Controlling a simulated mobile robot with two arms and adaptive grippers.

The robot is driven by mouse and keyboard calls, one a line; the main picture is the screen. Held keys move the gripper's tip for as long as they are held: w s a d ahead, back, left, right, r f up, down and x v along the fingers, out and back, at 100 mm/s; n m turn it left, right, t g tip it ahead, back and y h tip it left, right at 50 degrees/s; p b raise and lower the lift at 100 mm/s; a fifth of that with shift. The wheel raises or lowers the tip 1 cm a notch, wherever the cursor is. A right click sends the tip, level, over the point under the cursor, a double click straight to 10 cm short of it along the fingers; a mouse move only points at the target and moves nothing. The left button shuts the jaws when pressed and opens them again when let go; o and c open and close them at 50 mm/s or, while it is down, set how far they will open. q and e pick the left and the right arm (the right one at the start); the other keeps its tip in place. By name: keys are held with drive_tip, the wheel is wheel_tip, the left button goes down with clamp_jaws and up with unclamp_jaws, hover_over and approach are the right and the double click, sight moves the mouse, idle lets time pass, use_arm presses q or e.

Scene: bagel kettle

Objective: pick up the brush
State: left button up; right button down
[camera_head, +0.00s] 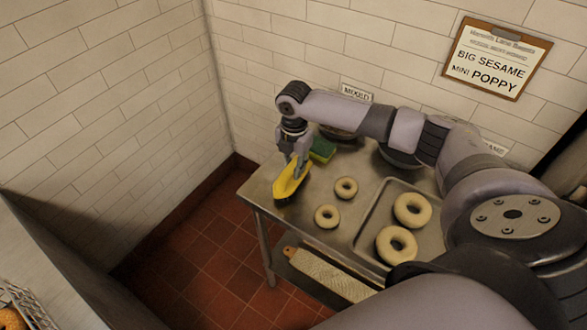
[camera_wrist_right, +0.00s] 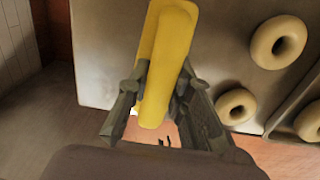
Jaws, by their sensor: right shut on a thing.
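The brush (camera_head: 291,181) has a yellow body with dark bristles on its lower side. It is at the left end of the metal table (camera_head: 262,187). My right gripper (camera_head: 297,166) comes down on it from above and is shut on it. In the right wrist view the yellow brush (camera_wrist_right: 163,62) lies between the two fingers of the right gripper (camera_wrist_right: 160,95). I cannot tell whether the bristles touch the table. My left gripper is not in view.
Two small bagels (camera_head: 346,188) lie on the table right of the brush. A tray (camera_head: 363,232) with two larger bagels (camera_head: 412,209) is further right. A green and yellow sponge (camera_head: 322,149) and bowls stand behind. A board (camera_head: 322,273) lies below the tabletop.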

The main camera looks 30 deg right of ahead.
wheel_tip(320, 180, up, 20)
drive_tip(key=b, duration=0.3)
drive_tip(key=c, duration=2)
unclamp_jaws()
drive_tip(key=shift+a+f, duration=0.1)
clamp_jaws()
